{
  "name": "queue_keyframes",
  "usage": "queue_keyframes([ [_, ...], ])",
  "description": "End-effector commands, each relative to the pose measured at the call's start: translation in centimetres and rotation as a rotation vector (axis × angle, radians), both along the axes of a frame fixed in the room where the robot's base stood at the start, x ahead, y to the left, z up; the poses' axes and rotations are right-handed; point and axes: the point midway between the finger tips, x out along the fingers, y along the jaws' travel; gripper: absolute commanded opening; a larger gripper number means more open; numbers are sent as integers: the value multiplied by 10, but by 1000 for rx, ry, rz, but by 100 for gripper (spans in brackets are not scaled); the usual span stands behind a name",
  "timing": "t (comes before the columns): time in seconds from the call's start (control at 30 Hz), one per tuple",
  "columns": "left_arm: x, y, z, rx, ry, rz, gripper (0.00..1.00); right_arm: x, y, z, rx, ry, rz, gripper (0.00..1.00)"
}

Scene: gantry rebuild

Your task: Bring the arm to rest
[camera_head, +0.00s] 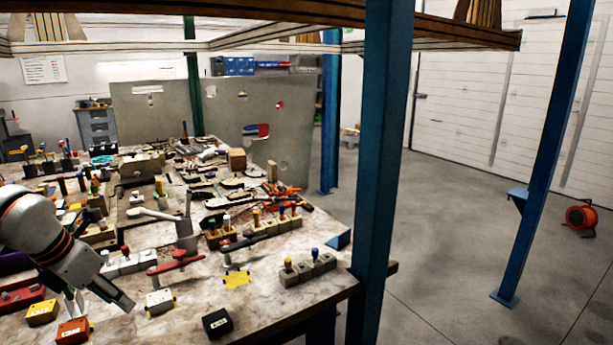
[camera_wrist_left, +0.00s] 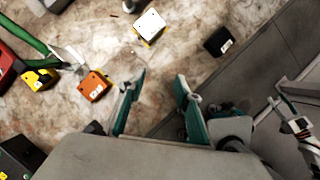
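My left arm comes in from the left in the head view, white with orange rings. My left gripper (camera_head: 122,299) is over the front left part of the cluttered worktable (camera_head: 190,335). In the left wrist view the two teal fingers of the gripper (camera_wrist_left: 160,88) stand apart with nothing between them. Below them are bare tabletop and the table's edge.
Near the gripper are an orange block (camera_head: 72,331), a yellow block (camera_head: 42,313), a white block (camera_head: 159,301) and a black block (camera_head: 217,322). A blue post (camera_head: 382,150) stands by the table's right corner. Open floor (camera_head: 450,250) lies to the right.

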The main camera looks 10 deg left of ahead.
Motion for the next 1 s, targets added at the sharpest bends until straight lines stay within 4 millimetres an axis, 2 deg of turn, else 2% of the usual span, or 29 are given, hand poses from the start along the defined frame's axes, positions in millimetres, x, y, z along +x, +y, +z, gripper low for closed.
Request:
queue_keyframes([
  [0.1, -2, -52, -28, -142, 31, -80, 33, -2, -1, -1, -3, 2, 1, 40],
  [0.17, -5, -82, -40, -232, 43, -120, 33, -3, -2, -2, -4, 5, 2, 40],
  [0.33, -20, -182, -64, -575, 82, -197, 33, 3, 1, 2, 2, -6, -1, 40],
  [0.4, -30, -228, -66, -774, 99, -196, 33, 6, 3, 5, 7, -12, -2, 40],
  [0.5, -38, -284, -58, -1085, 118, -128, 33, 5, 3, 5, 7, -12, -2, 40],
  [0.6, -35, -314, -48, -1380, 132, 19, 33, 2, 1, 3, 3, -5, 0, 40],
  [0.67, -29, -321, -46, -1542, 140, 146, 33, 1, 1, 2, 2, -5, 0, 40],
  [0.77, -15, -317, -58, -1777, 155, 418, 33, 1, 1, 1, 2, -3, 0, 40],
  [0.87, -6, -299, -92, -1953, 176, 757, 33, 0, 1, 1, 1, -1, 0, 40],
  [0.93, -8, -282, -132, -2031, 196, 1031, 33, 0, 0, 0, 0, 0, 0, 40],
  [1.0, -19, -267, -177, -2068, 220, 1305, 33, -1, 0, -1, -1, 2, 0, 40],
])
